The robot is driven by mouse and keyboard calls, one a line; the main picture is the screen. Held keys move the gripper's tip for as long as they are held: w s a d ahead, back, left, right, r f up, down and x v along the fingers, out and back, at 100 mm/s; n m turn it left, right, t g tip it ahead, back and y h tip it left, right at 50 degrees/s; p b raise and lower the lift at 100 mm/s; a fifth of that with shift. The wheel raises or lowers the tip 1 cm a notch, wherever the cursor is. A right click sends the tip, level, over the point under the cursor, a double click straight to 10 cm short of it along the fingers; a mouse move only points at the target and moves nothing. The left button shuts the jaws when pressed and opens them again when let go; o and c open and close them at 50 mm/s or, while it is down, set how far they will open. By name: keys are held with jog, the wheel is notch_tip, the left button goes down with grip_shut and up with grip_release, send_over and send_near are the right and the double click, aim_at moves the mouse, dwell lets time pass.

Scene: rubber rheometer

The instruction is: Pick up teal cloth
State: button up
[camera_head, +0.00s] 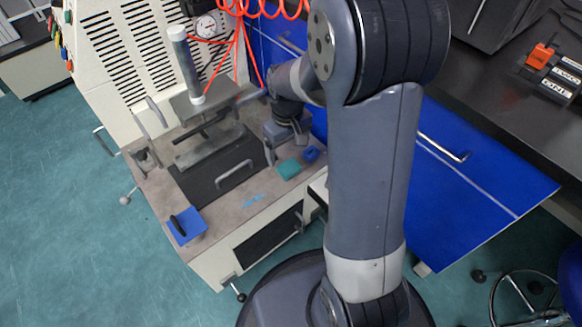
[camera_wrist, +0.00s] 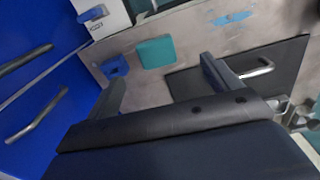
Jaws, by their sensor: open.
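The teal cloth (camera_head: 289,169) is a small folded square lying flat on the worn work surface of the machine, near its front right edge. In the wrist view the teal cloth (camera_wrist: 156,52) shows between and beyond my two fingertips. My gripper (camera_head: 278,138) hangs behind the cloth in the head view, at the right side of the machine's dark plate. In the wrist view my gripper (camera_wrist: 161,70) is open with nothing between its fingers. The cloth is apart from both fingers. The exact height of the fingers above the surface cannot be told.
A small blue block (camera_head: 311,154) lies just right of the cloth. A dark plate with a metal handle (camera_head: 236,173) is to its left. A light-blue strip (camera_head: 253,200) and a blue pad with a black handle (camera_head: 187,227) lie farther left. Blue cabinets (camera_head: 458,190) stand at right.

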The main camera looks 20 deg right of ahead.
aim_at(290, 167)
notch_tip(290, 167, down, 4)
jog(key=shift+r+b, duration=0.25)
jog(key=shift+b, duration=0.25)
jog(key=f+b, duration=0.2)
jog(key=f, duration=0.1)
jog(key=f+b, duration=0.1)
jog(key=f, duration=0.1)
jog(key=shift+w+d, duration=0.35)
jog(key=c, duration=1.1)
